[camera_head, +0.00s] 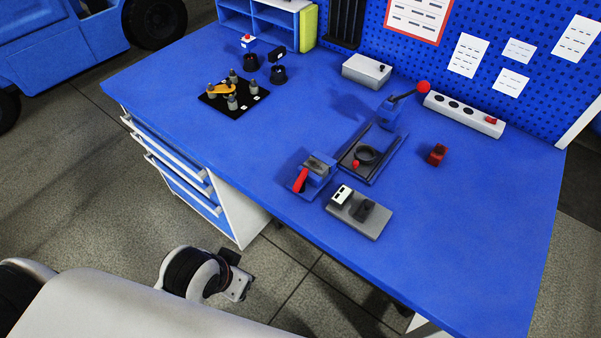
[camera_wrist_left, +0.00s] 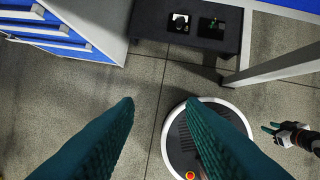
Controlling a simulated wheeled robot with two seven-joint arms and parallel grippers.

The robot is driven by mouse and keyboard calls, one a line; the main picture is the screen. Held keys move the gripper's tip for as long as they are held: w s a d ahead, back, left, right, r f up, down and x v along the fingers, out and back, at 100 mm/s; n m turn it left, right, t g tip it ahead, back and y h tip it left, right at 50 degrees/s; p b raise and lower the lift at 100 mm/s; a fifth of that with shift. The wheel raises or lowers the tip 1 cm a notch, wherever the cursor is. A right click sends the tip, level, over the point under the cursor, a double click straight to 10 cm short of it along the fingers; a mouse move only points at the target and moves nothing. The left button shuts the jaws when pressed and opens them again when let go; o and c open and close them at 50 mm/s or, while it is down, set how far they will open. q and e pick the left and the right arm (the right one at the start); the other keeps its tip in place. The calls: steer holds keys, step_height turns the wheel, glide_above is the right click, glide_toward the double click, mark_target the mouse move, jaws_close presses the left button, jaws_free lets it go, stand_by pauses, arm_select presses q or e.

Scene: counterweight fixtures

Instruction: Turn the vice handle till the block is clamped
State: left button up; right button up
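A black fixture with two rails (camera_head: 386,158) lies on the bench and may be the vice; I cannot tell for certain. A dark ring-shaped wheel (camera_head: 367,154) with a red knob (camera_head: 355,163) sits on it. At its far end is a blue block (camera_head: 390,114) with a lever ending in a red ball (camera_head: 423,87). Whether anything is clamped is not clear. My left gripper (camera_wrist_left: 158,104) is open and empty over the floor, in front of the bench; it also shows in the head view (camera_head: 238,284). My right gripper (camera_wrist_left: 270,129) is small at the wrist view's right edge.
Near the front edge stand a blue fixture with a red lever (camera_head: 302,180) and a grey plate (camera_head: 372,228) with two small blocks. A red block (camera_head: 437,154) is right of the rails. A black plate with several posts (camera_head: 216,102) stands left. The bench's front right is clear.

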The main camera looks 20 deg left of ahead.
arm_select(q)
steer(key=w+d+f+t+h, duration=0.1)
steer(key=w+d+f+t, duration=0.15)
steer(key=w+t, duration=0.45)
steer(key=t, duration=0.7)
glide_toward(306, 168)
steer(key=shift+n+h, duration=0.3)
steer(key=shift+n, duration=0.1)
steer(key=w, duration=0.3)
steer(key=w+p, duration=0.1)
steer(key=w, duration=0.2)
steer(key=shift+w+d+f, duration=0.15)
steer(key=shift+w+d, duration=0.05)
steer(key=shift+w, duration=0.2)
jaws_close()
